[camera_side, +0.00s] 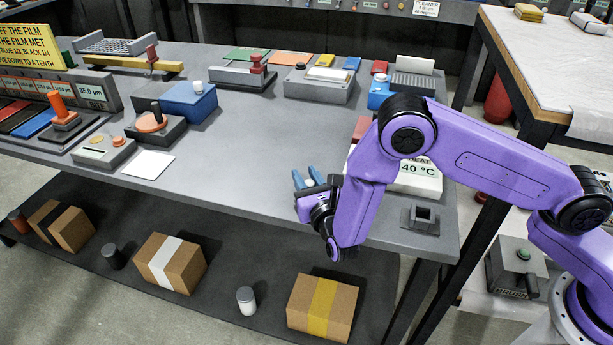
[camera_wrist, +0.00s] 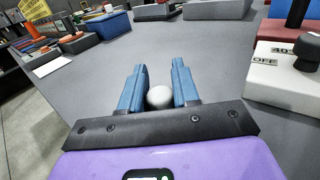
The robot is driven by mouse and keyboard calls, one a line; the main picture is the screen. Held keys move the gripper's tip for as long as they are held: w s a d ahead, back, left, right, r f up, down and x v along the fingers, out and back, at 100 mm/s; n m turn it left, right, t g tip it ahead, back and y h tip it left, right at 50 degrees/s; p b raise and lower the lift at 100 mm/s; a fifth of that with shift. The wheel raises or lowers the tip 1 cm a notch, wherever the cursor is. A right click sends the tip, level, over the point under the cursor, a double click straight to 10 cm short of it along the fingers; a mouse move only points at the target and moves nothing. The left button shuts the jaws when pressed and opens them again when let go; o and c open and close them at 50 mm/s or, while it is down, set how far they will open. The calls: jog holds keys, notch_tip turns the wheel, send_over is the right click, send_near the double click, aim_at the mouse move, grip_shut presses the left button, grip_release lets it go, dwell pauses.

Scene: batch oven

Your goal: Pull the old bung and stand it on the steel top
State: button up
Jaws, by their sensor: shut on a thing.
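My gripper (camera_side: 308,180) is low over the front edge of the grey steel top (camera_side: 245,150), its blue fingers pointing away from my arm. In the wrist view my gripper (camera_wrist: 159,70) is shut on a pale, rounded thing (camera_wrist: 159,97), which looks like the bung. The bung sits between the fingers, close to the black palm bar.
A white unit with a 40 °C label (camera_side: 415,178) stands right of my gripper, partly behind my arm. A grey square socket (camera_side: 421,218) is near the front right corner. A blue box with a white knob (camera_side: 188,104) stands left. The middle of the top is clear.

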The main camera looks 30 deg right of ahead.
jog(key=shift+f, duration=0.1)
jog(key=o, duration=1.1)
jog(key=s+a, duration=0.2)
jog(key=s, duration=1.5)
jog(key=shift+a, duration=0.35)
